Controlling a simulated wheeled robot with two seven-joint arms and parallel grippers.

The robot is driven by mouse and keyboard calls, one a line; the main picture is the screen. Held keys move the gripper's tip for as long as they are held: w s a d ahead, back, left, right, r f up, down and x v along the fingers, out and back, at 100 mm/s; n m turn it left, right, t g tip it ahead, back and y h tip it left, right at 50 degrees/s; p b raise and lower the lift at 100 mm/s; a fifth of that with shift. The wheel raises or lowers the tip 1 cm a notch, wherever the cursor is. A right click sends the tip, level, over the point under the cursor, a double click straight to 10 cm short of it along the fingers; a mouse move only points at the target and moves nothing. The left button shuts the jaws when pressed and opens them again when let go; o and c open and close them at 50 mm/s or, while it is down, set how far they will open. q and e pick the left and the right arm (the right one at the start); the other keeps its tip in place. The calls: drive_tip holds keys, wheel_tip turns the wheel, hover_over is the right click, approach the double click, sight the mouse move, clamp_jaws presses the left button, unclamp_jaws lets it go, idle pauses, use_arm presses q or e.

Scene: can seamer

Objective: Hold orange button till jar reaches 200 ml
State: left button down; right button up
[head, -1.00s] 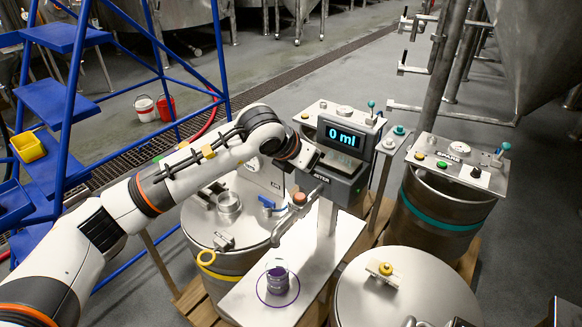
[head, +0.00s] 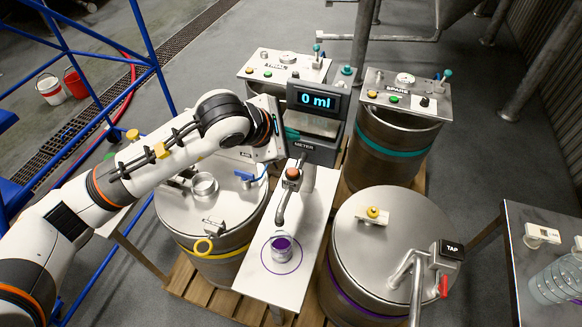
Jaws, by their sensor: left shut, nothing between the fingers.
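The orange button (head: 293,173) sits on top of the grey dispensing spout in front of the meter. The meter (head: 317,102) reads 0 ml. The small jar (head: 282,246) with a purple band stands upright inside a purple ring on the pale bench, below the spout. My left gripper (head: 277,140) is shut and empty, beside the meter's left edge and above and left of the orange button. Its fingertips are hard to make out, and I see no contact with the button. My right gripper is not in view.
A yellow-marked drum (head: 175,212) stands left of the bench (head: 262,282), and a purple-marked drum (head: 370,235) with a TAP pipe stands right. Control panels (head: 405,92) stand behind. A side table (head: 535,220) holds a clear bottle at far right.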

sight(289, 175)
use_arm(q)
wheel_tip(289, 175, down, 8)
drive_tip(key=b, duration=0.3)
drive_tip(key=shift+a+b, duration=0.1)
drive_tip(key=shift+b, duration=0.25)
drive_tip(key=shift+w+f+b, duration=0.1)
drive_tip(key=shift+f+b, duration=0.35)
drive_tip(key=shift+r, duration=0.1)
idle(0.7)
idle(0.8)
drive_tip(key=shift+f+b, duration=0.45)
drive_tip(key=shift+b, duration=0.35)
